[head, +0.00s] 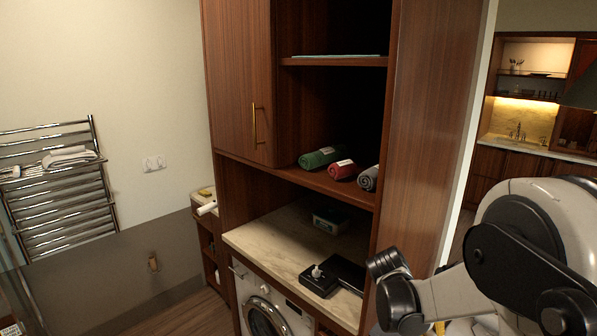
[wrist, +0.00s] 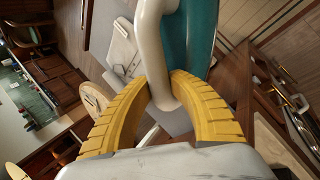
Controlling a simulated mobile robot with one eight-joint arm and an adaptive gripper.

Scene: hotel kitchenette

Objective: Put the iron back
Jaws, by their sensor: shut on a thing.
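The iron shows in the wrist view as a white handle (wrist: 154,50) with a teal body (wrist: 202,35) behind it. Its upper part runs out of the picture. My gripper (wrist: 160,88) has its two yellow ribbed fingers closed around the white handle, and the iron is held off the floor. In the head view my arm fills the lower right. The iron and the closed fingers cannot be made out there.
A marble counter (head: 268,243) above a washing machine (head: 262,316) bears a black flat item (head: 319,281) and a small box (head: 331,220). Rolled towels (head: 322,157) lie on the shelf above. A tall wooden side panel (head: 432,130) stands beside my arm.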

